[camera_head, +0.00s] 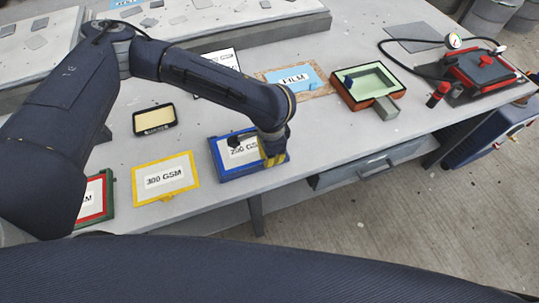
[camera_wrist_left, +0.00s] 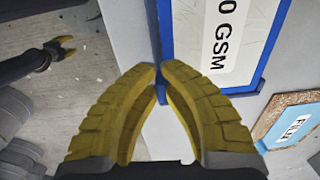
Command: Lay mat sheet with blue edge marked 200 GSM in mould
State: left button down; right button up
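The blue-edged mat sheet (camera_head: 217,157), its white label partly covered and reading like 200 GSM, lies at the table's front edge; its blue edge (camera_wrist_left: 222,91) also shows in the left wrist view. My left gripper (camera_head: 273,158) is at the sheet's right front side. In the left wrist view its yellow fingertips (camera_wrist_left: 159,74) nearly meet around a small blue tab on the sheet's edge. What looks like the mould (camera_head: 341,94), an orange-red frame with a pale green hollow, stands farther right. My right gripper (camera_wrist_left: 66,45) shows small, empty and open, over the floor.
A yellow-edged 300 GSM sheet (camera_head: 139,188) and a red-and-green-edged one (camera_head: 107,187) lie to the left. A blue FILM sheet (camera_head: 311,73) on a brown board lies between the blue-edged sheet and mould. A black-rimmed tray (camera_head: 139,123) and a red device with gauge (camera_head: 477,68) also stand here.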

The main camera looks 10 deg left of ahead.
pick_arm(q)
jog(key=shift+f, duration=0.25)
dwell(0.5)
jog(key=c, duration=1.5)
grip_release()
notch_tip(320, 180, up, 12)
jog(key=shift+s, duration=0.25)
jog(key=shift+d, duration=0.1)
